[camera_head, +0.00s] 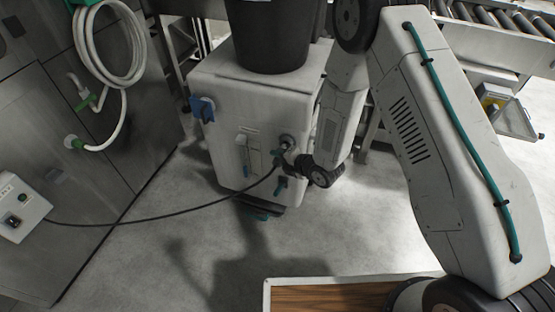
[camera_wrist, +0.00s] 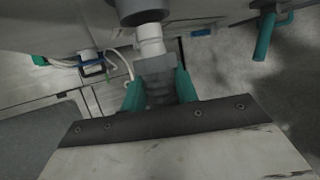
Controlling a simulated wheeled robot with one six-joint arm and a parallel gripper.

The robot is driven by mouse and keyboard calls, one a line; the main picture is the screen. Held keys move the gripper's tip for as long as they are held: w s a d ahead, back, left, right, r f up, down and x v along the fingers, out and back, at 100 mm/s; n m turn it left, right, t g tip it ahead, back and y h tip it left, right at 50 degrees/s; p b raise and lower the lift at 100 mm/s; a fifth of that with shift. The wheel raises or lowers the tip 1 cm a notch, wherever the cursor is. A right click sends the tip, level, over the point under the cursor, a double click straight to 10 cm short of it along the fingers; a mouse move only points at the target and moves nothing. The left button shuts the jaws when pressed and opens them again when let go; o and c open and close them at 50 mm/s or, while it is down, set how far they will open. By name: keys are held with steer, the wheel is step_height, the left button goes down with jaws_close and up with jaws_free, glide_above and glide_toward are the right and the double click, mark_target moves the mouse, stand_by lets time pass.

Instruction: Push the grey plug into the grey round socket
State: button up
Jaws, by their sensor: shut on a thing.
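The grey plug (camera_wrist: 156,66) is between the two teal fingers of my gripper (camera_wrist: 160,92) in the wrist view. My gripper is shut on it. Its pale round nose (camera_wrist: 150,40) points at the dark grey round socket (camera_wrist: 139,10) at the top of that view. The nose meets the socket's rim; how deep it sits inside I cannot tell. In the head view the socket (camera_head: 287,141) is on the front of a white cabinet (camera_head: 225,110), with my gripper (camera_head: 279,158) close in front of it. The plug is mostly hidden there.
A black cable (camera_head: 165,217) runs from the gripper area to a small white box (camera_head: 20,207) at left. Blue and teal handles (camera_head: 202,108) stick out of the cabinet. A black bin (camera_head: 272,35) stands on top. The floor in front is open.

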steer(key=shift+w, duration=0.1)
steer(key=shift+w+d, duration=0.3)
steer(key=shift+w, duration=0.45)
steer(key=shift+w+d, duration=0.1)
steer(key=shift+w, duration=0.25)
stand_by(0.5)
stand_by(0.5)
steer(key=o, duration=1.1)
steer(key=shift+d, duration=0.1)
